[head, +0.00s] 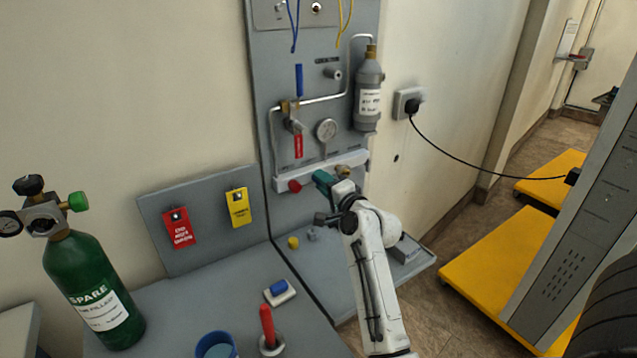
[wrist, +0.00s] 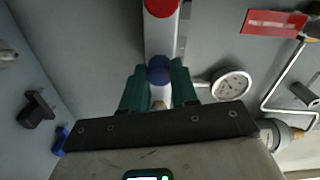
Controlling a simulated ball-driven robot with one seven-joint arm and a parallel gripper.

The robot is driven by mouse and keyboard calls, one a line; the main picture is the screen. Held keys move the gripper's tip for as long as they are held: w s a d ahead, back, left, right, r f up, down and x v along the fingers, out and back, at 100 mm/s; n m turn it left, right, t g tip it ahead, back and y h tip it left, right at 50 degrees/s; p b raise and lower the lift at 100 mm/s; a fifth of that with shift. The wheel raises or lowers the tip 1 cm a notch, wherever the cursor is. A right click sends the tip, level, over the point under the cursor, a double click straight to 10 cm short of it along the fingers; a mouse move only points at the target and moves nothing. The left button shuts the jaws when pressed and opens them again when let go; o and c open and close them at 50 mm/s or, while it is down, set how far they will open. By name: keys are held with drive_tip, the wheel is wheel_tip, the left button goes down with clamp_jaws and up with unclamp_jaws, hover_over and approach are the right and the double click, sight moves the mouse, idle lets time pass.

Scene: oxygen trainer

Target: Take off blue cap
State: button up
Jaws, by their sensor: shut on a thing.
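The blue cap (wrist: 158,70) shows in the wrist view between the green fingertips of my gripper (wrist: 158,88), in line with the pale manifold bar (wrist: 160,35). My gripper is shut on the cap. Whether the cap is still seated on its outlet cannot be told. In the head view my gripper (head: 325,180) is at the front of the bar (head: 335,168) and hides the blue cap. A red cap (head: 295,186) is on the bar just left of my gripper; it also shows at the top of the wrist view (wrist: 162,6).
Above the bar are a pressure gauge (head: 326,130), pipework, a red tag (head: 298,146) and a grey cylinder (head: 368,95). A small yellow piece (head: 293,242) and a grey block (head: 313,234) lie on the shelf below. A green spare cylinder (head: 85,285) stands left.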

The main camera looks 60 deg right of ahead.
drive_tip(key=shift+a+f, duration=0.1)
drive_tip(key=shift+n+b, duration=1.1)
drive_tip(key=shift+n, duration=0.6)
drive_tip(key=shift+f, duration=0.1)
drive_tip(key=shift+n+b, duration=1.05)
drive_tip(key=shift+n, duration=0.75)
